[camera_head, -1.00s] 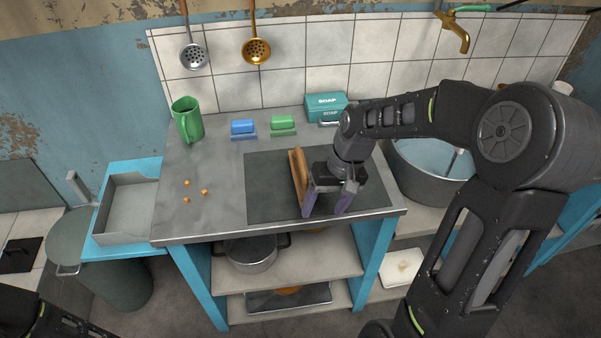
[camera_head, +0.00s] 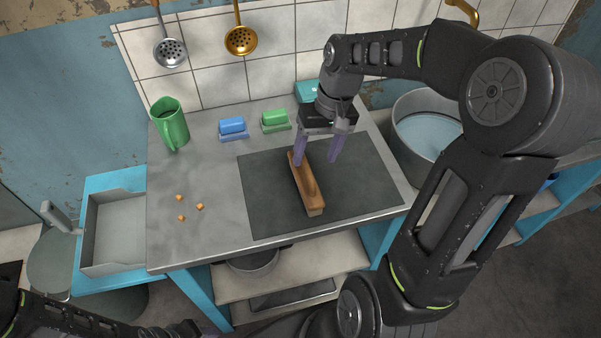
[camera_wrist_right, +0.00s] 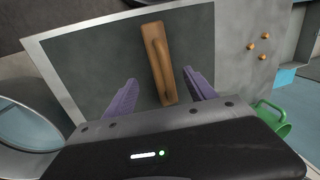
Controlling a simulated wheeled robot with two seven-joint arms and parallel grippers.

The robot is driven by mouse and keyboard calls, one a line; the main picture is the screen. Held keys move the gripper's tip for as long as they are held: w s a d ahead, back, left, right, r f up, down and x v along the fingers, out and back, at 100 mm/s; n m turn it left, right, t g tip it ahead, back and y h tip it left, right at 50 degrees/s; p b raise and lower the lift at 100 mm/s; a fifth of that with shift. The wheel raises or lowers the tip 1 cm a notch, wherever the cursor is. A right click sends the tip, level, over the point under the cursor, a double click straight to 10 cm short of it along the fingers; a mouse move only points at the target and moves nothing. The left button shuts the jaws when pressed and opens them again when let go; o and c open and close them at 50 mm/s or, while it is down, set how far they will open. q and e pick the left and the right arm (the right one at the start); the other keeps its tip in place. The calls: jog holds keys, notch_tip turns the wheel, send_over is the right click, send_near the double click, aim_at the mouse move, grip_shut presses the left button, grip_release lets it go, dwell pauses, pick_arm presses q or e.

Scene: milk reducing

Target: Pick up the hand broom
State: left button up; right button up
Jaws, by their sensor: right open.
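The hand broom (camera_head: 309,191) is a long wooden block with a raised handle. It lies on the dark mat (camera_head: 262,205) on the counter. It also shows in the right wrist view (camera_wrist_right: 157,62), between and beyond the two fingers. My right gripper (camera_head: 317,161) is open and empty, with purple fingers pointing down near the far end of the broom; it also shows in the right wrist view (camera_wrist_right: 160,90). Whether a finger touches the broom cannot be told. My left arm shows at the bottom left, with its gripper (camera_head: 190,330) partly cut off by the frame edge.
Orange crumbs (camera_head: 181,206) lie on the counter's left part. A grey dustpan-like tray (camera_head: 108,263) sits on the blue side shelf. A green mug (camera_head: 171,124), a blue block (camera_head: 232,126) and a green block (camera_head: 275,118) stand behind. A round basin (camera_head: 402,130) is at right.

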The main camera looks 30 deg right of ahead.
aim_at(308, 175)
jog(key=shift+w+a+f, duration=0.1)
jog(key=shift+a+f, duration=0.05)
jog(key=shift+f, duration=0.5)
jog(key=shift+a+f, duration=0.1)
jog(key=shift+f, duration=0.5)
jog(key=shift+f, duration=0.1)
jog(key=f, duration=0.1)
jog(key=f+p, duration=0.1)
jog(key=f, duration=0.1)
jog(key=a+f, duration=0.1)
jog(key=f, duration=0.1)
jog(key=shift+w, duration=0.25)
jog(key=shift+c, duration=0.4)
grip_shut()
